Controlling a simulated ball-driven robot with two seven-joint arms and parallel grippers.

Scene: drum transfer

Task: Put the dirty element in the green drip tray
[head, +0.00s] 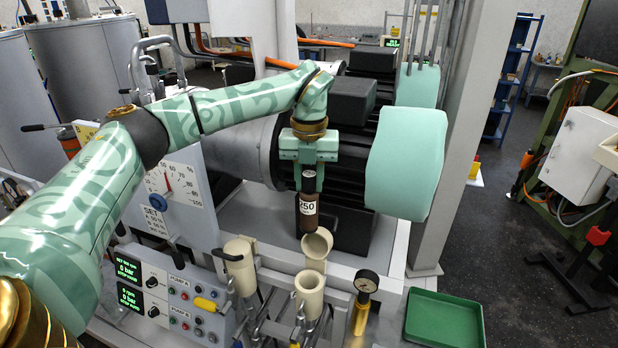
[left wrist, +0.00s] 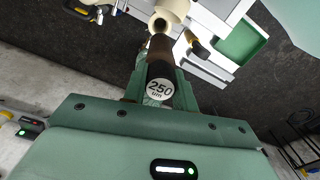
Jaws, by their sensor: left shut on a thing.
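In the left wrist view the element (left wrist: 160,47) points from the gripper (left wrist: 157,88) towards the housing (left wrist: 172,9). The green drip tray (head: 445,320) lies empty at the lower right; it also shows in the left wrist view (left wrist: 240,40). My right gripper is out of view.
A control panel (head: 165,305) is at lower left. A large motor (head: 365,150) and a grey post (head: 455,150) stand behind.

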